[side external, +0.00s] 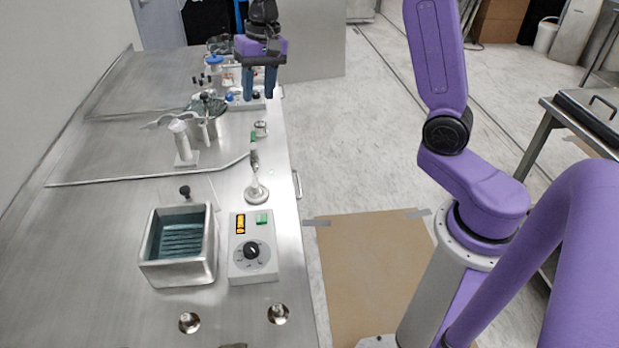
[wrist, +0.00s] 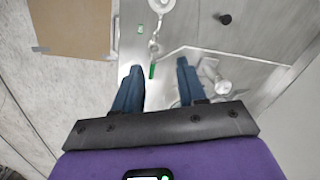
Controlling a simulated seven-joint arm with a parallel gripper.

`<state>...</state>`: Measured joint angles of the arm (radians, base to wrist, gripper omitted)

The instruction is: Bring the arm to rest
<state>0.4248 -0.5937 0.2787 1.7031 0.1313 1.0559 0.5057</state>
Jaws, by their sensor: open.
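My purple arm reaches over the far part of the steel bench (side external: 110,250) in the side view. My gripper (side external: 259,95) points down above the bench's right edge, with its two dark blue fingers apart and nothing between them. In the wrist view my gripper (wrist: 159,68) is also open. A small green-tipped part (wrist: 152,70) shows below and between the fingers there; it appears apart from them. In the side view a green part (side external: 253,136) lies near a small clear glass piece (side external: 260,128) on the bench.
A white stand (side external: 184,145) and cluttered glassware are farther left. Open floor lies right of the bench, with brown sheeting (side external: 365,265).

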